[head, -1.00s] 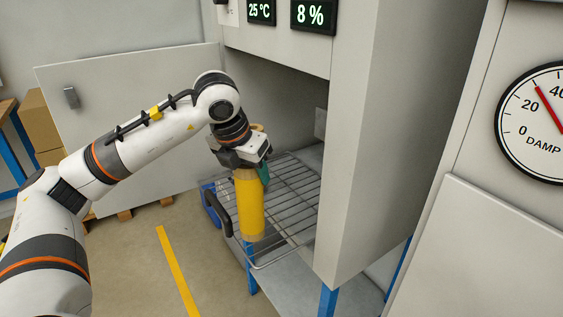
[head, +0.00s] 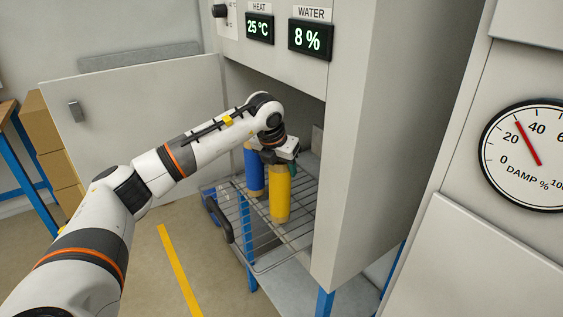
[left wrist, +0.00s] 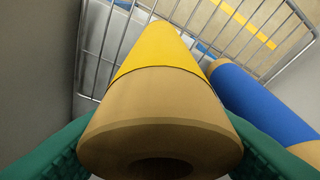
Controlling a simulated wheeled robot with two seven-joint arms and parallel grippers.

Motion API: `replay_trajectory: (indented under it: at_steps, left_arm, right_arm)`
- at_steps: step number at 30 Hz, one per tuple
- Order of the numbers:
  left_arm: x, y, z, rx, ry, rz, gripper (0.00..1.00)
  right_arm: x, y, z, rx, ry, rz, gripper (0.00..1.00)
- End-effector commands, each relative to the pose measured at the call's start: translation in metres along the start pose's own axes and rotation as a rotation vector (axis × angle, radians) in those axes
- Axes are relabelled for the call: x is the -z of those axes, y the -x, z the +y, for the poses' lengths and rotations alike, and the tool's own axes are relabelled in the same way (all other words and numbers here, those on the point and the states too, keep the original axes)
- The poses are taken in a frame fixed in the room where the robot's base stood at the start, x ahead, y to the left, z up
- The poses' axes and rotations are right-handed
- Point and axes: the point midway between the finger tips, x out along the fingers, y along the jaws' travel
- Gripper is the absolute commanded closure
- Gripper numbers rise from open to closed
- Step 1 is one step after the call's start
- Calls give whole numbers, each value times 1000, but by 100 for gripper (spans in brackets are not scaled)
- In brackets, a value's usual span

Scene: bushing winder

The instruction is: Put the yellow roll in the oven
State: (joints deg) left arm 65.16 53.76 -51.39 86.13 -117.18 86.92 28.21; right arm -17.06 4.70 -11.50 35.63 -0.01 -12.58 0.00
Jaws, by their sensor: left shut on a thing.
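The yellow roll (head: 280,192) is upright over the wire rack (head: 262,228) of the open oven (head: 375,130). My left gripper (head: 281,160) is shut on its top end. In the left wrist view the yellow roll (left wrist: 155,85) shows its tan end with a dark hole, between the green finger pads. I cannot tell whether its bottom touches the rack. A blue roll (head: 254,171) stands on the rack just left of it, and it also shows in the left wrist view (left wrist: 258,105). My right gripper is not in view.
The oven door (head: 135,130) stands open to the left. The oven's right side wall is close to the yellow roll. Cardboard boxes (head: 48,140) are at far left. The rack's front part is bare.

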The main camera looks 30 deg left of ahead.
Motion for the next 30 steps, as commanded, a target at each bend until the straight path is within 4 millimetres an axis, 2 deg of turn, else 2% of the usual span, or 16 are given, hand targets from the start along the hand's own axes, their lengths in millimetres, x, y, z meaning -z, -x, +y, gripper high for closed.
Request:
replay_trajectory:
  at_steps: [9,10,13,24,26,30]
  left_arm:
    - [0,-2,0,-2,1,5,99]
    - [-1,-2,0,-1,1,3,45]
    - [-1,-2,0,-1,1,3,29]
    - [1,3,0,-1,1,4,26]
    - [1,8,0,-1,2,5,26]
    - [1,33,0,-2,1,7,26]
  right_arm:
    - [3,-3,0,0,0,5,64]
    - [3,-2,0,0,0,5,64]
    - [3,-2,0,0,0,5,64]
    - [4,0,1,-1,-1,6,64]
    - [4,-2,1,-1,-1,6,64]
    - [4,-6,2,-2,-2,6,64]
